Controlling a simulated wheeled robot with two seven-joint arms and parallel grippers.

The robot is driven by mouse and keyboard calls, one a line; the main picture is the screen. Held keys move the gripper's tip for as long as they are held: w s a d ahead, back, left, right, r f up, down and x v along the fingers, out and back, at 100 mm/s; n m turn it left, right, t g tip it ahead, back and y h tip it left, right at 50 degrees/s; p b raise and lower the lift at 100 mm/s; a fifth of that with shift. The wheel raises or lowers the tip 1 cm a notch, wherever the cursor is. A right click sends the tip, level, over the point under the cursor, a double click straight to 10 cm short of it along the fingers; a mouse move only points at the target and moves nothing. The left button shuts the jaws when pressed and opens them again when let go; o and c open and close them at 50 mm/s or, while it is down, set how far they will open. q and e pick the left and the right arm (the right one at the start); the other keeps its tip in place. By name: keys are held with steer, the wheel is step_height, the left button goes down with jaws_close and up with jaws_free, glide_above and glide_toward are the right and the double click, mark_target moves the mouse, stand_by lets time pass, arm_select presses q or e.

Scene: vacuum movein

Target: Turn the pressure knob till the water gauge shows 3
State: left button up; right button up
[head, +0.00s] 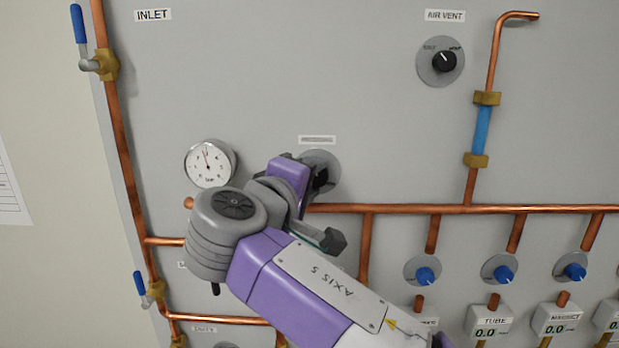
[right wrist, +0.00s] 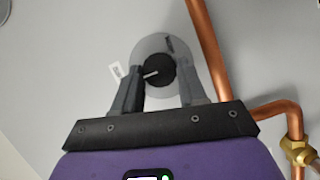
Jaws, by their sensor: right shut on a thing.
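The round white water gauge (head: 206,164) is on the grey panel in the head view. Its needle points almost straight up, a little to the left; the numbers are too small to read surely. The black pressure knob (right wrist: 158,71) with a white pointer line sits on a round grey plate in the right wrist view. The pointer is tilted, towards the lower left of that picture. My right gripper (head: 319,178) is at this knob, its fingers (right wrist: 163,88) on either side and shut on it. My left gripper is not in view.
A copper pipe (head: 460,209) runs across the panel just below the knob, with branches down to blue knobs (head: 425,276). The air vent knob (head: 444,62) is at upper right. Blue-handled valves (head: 78,25) are on the left pipe. The panel above the gauge is clear.

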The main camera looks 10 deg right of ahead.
steer(key=o, duration=1.1)
steer(key=shift+c, duration=0.2)
steer(key=shift+s, duration=0.1)
steer(key=v, duration=0.7)
steer(key=shift+s+a+b, duration=0.15)
steer(key=shift+s+b, duration=0.05)
steer(key=shift+b, duration=0.2)
